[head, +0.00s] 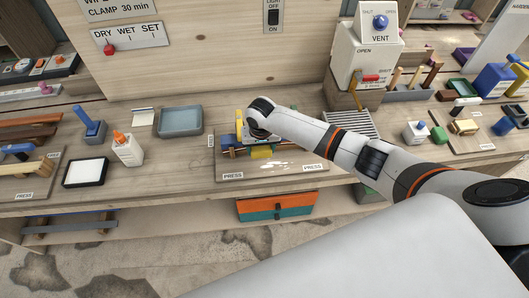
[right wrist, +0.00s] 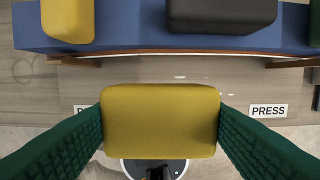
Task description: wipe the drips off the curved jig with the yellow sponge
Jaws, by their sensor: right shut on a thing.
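My right gripper (right wrist: 160,128) is shut on the yellow sponge (right wrist: 160,112), which sits between its green finger pads. In the head view the sponge (head: 262,152) shows below my right wrist, in front of the curved jig. The jig is a blue curved bar (right wrist: 130,40) across the top of the right wrist view, apart from the sponge in that picture. It carries a yellow block (right wrist: 68,18) and a dark block (right wrist: 222,14). White drips (head: 270,164) lie on the wooden board (head: 228,170) in front of the jig. My left gripper is not in view.
PRESS labels (head: 233,176) mark the board's front edge. A grey tray (head: 180,121), a glue bottle (head: 127,148) and a white pad (head: 86,171) stand left. A ribbed grey rack (head: 350,124) and the vent box (head: 362,70) stand right. My right arm covers part of the jig.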

